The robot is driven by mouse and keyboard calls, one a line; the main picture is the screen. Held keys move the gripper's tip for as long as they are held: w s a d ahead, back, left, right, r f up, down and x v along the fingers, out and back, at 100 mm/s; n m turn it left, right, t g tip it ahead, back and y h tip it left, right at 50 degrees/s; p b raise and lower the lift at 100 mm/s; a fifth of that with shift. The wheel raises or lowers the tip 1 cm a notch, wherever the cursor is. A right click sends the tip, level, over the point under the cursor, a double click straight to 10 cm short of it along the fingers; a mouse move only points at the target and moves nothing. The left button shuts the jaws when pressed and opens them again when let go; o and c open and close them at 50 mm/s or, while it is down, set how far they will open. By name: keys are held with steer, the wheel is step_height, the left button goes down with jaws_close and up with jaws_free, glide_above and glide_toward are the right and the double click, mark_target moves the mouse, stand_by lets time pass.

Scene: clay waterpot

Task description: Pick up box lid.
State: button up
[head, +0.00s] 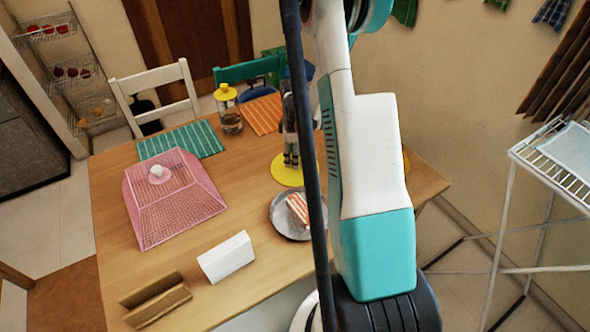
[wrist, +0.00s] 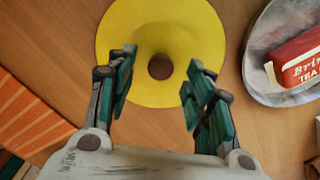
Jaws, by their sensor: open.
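My gripper (head: 291,160) is open and empty, pointing down over a round yellow disc (head: 286,176). In the wrist view its fingers (wrist: 160,85) are spread on either side, with the yellow disc (wrist: 160,25) and its dark brown round middle (wrist: 160,67) between and beyond them. I cannot tell for sure which thing is the box lid. A red box with white lettering (wrist: 300,58) lies on a grey plate (wrist: 262,82) at the right of the wrist view. In the head view, a white angular piece (head: 226,257) and a brown angular piece (head: 155,300) lie at the table's front.
A pink mesh cover (head: 172,200) with a white knob stands on the left of the wooden table (head: 110,185). A yellow-topped jar (head: 229,110) and striped mats stand or lie behind. A white rack (head: 535,175) is at the right. My arm hides the table's right side.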

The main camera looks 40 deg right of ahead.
step_height(320, 180, down, 3)
steer(key=shift+b, duration=0.4)
steer(key=shift+r, duration=0.1)
jaws_close()
steer(key=shift+r, duration=0.1)
